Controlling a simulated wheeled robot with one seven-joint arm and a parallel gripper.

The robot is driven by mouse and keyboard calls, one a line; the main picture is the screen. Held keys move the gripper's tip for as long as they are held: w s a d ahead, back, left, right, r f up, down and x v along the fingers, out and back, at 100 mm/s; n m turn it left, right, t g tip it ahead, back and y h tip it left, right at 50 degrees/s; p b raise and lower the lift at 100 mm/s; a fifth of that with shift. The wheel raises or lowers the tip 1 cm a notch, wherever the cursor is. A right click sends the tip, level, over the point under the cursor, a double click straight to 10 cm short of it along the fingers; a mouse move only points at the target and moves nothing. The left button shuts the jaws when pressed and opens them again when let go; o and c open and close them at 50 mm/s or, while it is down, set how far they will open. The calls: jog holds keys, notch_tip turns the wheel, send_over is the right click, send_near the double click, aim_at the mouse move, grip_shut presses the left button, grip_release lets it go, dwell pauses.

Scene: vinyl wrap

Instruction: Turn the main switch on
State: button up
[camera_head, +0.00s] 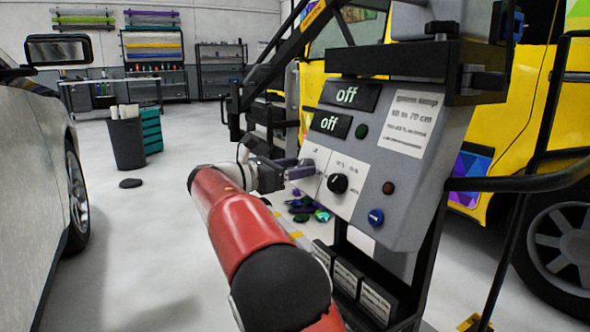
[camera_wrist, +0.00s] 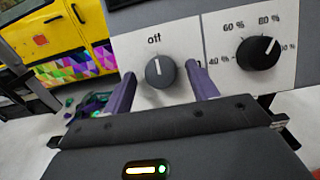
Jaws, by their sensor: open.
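The main switch is a round grey knob (camera_wrist: 160,72) on a white plate on the control panel (camera_head: 408,195). Its white pointer line points up at a label that reads "off". My gripper (camera_wrist: 163,78) is open, with one purple finger left of the knob and the other right of it. The right finger partly covers a second label at the knob's right. I cannot tell whether the fingers touch the knob. In the camera_head view my gripper (camera_head: 300,170) reaches the panel's left side, and the knob is hidden behind it. Two displays (camera_head: 350,94) (camera_head: 331,123) read "off".
A black percentage dial (camera_head: 338,183) sits right of the switch, close to my right finger. Below right are a red button (camera_head: 388,188) and a blue knob (camera_head: 375,217). A yellow vehicle (camera_head: 480,110) stands behind; a grey car (camera_head: 35,180) is at left, with open floor between.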

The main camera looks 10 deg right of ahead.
jog(key=c, duration=1)
jog(key=shift+o, duration=0.2)
jog(key=shift+r+m+p, duration=0.1)
jog(key=shift+m+p, duration=0.2)
jog(key=shift+p, duration=0.1)
jog(key=m+p, duration=0.1)
jog(key=m+g+p, duration=0.1)
jog(key=p, duration=0.1)
jog(key=m+g+p, duration=0.1)
jog(key=m, duration=0.1)
jog(key=shift+w+r+p, duration=0.15)
jog(key=shift+r+p, duration=0.1)
jog(key=shift+p, duration=0.1)
jog(key=m+g+p, duration=0.1)
jog(key=m+p, duration=0.2)
jog(key=m+g+p, duration=0.2)
jog(key=m+p, duration=0.1)
jog(key=shift+w+m, duration=0.15)
jog(key=shift+m, duration=0.25)
jog(key=m+y+p, duration=0.1)
jog(key=m, duration=0.1)
jog(key=m+g+p, duration=0.1)
jog(key=m+p, duration=0.1)
jog(key=m, duration=0.1)
jog(key=shift+y, duration=0.4)
jog(key=m+g+y+p, duration=0.1)
jog(key=m, duration=0.3)
jog(key=shift+w, duration=0.1)
jog(key=shift+m+y, duration=0.3)
jog(key=shift+m, duration=0.1)
